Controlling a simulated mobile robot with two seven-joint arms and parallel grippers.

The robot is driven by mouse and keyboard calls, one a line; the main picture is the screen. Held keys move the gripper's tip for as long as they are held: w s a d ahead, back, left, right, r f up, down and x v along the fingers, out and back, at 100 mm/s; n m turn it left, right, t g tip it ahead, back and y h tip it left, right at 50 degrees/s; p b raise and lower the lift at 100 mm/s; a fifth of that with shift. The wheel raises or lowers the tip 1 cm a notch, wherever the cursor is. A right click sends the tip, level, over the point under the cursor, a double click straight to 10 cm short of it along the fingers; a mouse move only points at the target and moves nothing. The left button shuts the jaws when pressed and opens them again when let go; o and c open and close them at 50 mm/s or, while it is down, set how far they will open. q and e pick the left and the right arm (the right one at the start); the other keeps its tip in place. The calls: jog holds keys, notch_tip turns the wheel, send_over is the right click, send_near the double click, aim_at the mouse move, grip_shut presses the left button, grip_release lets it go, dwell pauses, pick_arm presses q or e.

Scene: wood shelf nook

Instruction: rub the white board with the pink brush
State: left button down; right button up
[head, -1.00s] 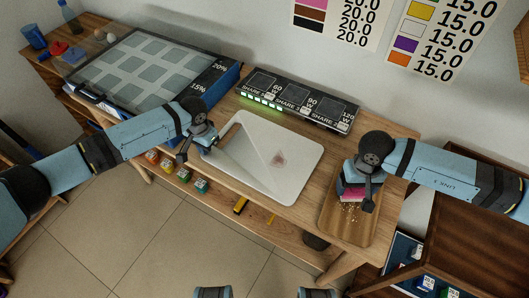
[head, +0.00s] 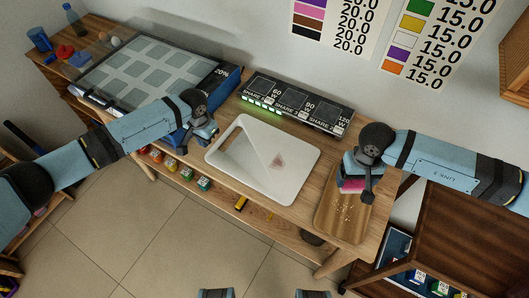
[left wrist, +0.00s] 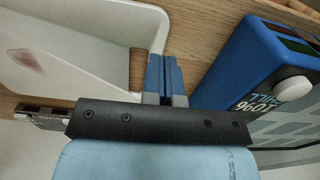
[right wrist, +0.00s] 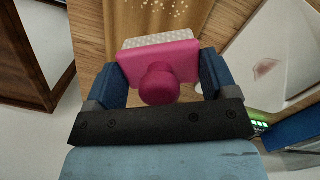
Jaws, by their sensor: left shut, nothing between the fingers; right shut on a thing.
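The white board (head: 250,170) lies on the wooden table with a reddish smudge (head: 278,162) right of its middle. The smudge also shows in the left wrist view (left wrist: 27,60) and the right wrist view (right wrist: 266,69).
A blue-sided case with a gridded panel (head: 150,65) stands left of the board. A black unit with a green-lit strip (head: 298,100) stands behind it. Small colored bottles (head: 187,172) sit on the shelf below. A dark wooden cabinet (head: 465,235) is at the right.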

pick_arm(q)
jog(key=shift+f, duration=0.1)
notch_tip(320, 180, up, 12)
jog(key=shift+b, duration=0.3)
pick_arm(e)
jog(key=shift+f, duration=0.4)
